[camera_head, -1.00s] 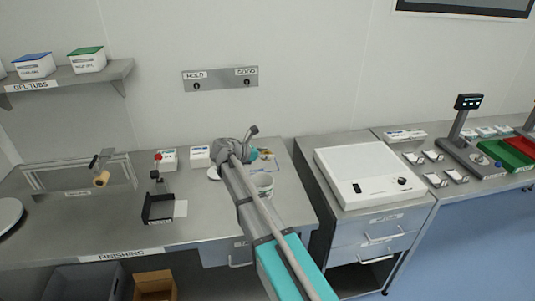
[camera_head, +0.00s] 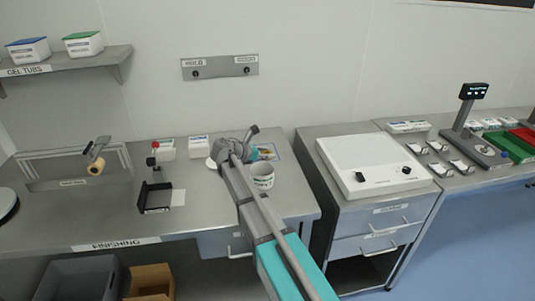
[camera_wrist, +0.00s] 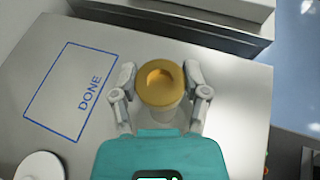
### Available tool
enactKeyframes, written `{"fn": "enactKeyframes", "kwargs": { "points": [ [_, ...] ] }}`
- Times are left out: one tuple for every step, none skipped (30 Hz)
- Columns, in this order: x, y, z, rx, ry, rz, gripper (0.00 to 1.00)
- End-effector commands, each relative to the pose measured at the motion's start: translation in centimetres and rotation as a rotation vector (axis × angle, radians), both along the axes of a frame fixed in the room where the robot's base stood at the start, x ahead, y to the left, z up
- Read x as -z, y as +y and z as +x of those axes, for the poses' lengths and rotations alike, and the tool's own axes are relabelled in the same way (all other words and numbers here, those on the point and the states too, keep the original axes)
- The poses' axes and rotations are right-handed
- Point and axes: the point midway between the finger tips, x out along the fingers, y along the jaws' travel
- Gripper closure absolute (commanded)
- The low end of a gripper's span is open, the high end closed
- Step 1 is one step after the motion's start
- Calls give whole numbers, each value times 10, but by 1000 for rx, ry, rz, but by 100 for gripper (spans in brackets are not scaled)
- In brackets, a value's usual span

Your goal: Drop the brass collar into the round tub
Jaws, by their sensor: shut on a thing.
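The brass collar (camera_wrist: 160,82) is between the fingers of my gripper (camera_wrist: 161,92) in the wrist view, its round recess facing the camera. In the head view a small brass-coloured patch (camera_head: 265,152) shows beside the gripper's teal part. The round tub (camera_head: 263,178) is white with dark marking and stands upright on the finishing bench, just below the gripper in the picture. In the wrist view a pale rounded shape lies under the collar; it may be the tub, mostly hidden. I cannot tell the height between them.
A blue DONE outline (camera_wrist: 72,92) marks the bench beside the gripper. A white disc (camera_wrist: 40,166) lies nearby. A white boxy machine (camera_head: 372,163) stands right, across a gap.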

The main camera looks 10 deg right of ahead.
Motion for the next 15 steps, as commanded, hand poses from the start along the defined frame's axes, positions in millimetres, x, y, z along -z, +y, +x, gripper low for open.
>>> {"fn": "enactKeyframes", "kwargs": {
  "points": [
    [1, 0, 0, 0, 0, -1, 100],
    [1, 0, 0, 0, 0, -1, 100],
    [1, 0, 0, 0, 0, -1, 100],
    [1, 0, 0, 0, 0, -1, 100],
    [1, 0, 0, 0, 0, -1, 100],
    [1, 0, 0, 0, 0, -1, 100],
    [1, -1, 0, 0, 0, -1, 100],
    [1, -1, 0, 0, 0, -1, 100],
    [1, -1, 0, 1, 0, -1, 100],
    [1, -1, 0, 1, 0, -1, 100],
    [1, -1, 0, 1, 0, -1, 39],
    [1, -1, 0, 1, 0, -1, 32],
    [1, -1, 0, 1, 0, -1, 26],
    [1, -1, 0, 1, 0, -1, 20],
    [1, -1, 0, 1, 0, -1, 13]
  ]
}}
